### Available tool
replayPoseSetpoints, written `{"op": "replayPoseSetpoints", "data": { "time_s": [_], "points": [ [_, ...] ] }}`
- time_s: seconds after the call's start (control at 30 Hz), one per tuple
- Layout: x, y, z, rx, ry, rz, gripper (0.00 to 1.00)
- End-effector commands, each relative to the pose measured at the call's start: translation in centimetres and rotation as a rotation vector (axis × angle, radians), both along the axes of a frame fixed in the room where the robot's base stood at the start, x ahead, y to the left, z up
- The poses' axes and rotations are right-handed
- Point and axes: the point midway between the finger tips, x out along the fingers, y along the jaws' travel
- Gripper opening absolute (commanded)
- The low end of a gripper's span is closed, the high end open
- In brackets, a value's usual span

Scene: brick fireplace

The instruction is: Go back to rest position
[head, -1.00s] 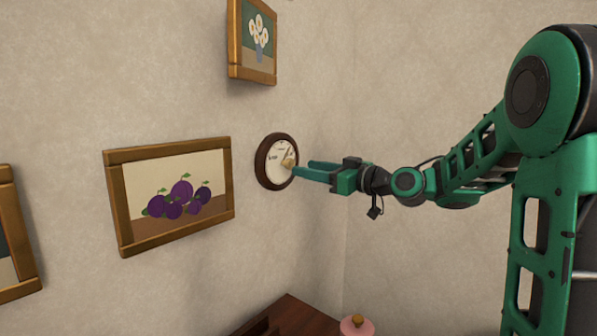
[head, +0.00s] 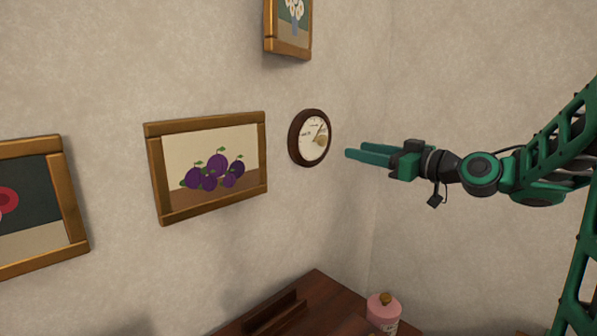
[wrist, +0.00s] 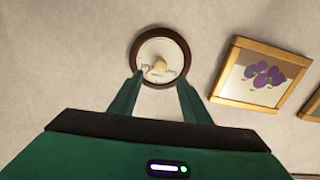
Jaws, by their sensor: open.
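My gripper (head: 354,154) is green, open and empty. In the head view it points left toward the wall, to the right of a round dial (head: 315,138) with a dark brown rim, a pale face and a tan knob at its middle. A gap shows between the fingertips and the dial. In the wrist view my gripper's two fingers (wrist: 157,92) stand apart below the dial (wrist: 160,57), with nothing between them. The dial's knob and dark pointer marks show there, but the lettering is too small to read.
A plum picture (head: 208,168) hangs left of the dial. A flower picture (head: 288,30) hangs above, and another frame (head: 40,205) is at far left. Below is a brown wooden surface (head: 325,305) with a pink jar (head: 384,312). The air around my gripper is clear.

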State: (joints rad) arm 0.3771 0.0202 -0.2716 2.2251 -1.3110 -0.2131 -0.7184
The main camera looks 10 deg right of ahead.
Motion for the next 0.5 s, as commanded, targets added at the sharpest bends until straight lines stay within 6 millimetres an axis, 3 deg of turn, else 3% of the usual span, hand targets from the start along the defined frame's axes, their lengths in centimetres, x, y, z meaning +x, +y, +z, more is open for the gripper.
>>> {"op": "replayPoseSetpoints", "data": {
  "time_s": [0.13,0.27,0.37,0.5],
  "points": [
    [-0.7,0.2,-2.4,-0.04,0.094,-0.012,0.43],
    [-2.7,-0.3,-7.4,-0.107,0.297,-0.058,0.43],
    [-5.4,-1.7,-11.9,-0.151,0.495,-0.125,0.43],
    [-10.7,-4.4,-17.3,-0.177,0.773,-0.253,0.43]
  ]
}}
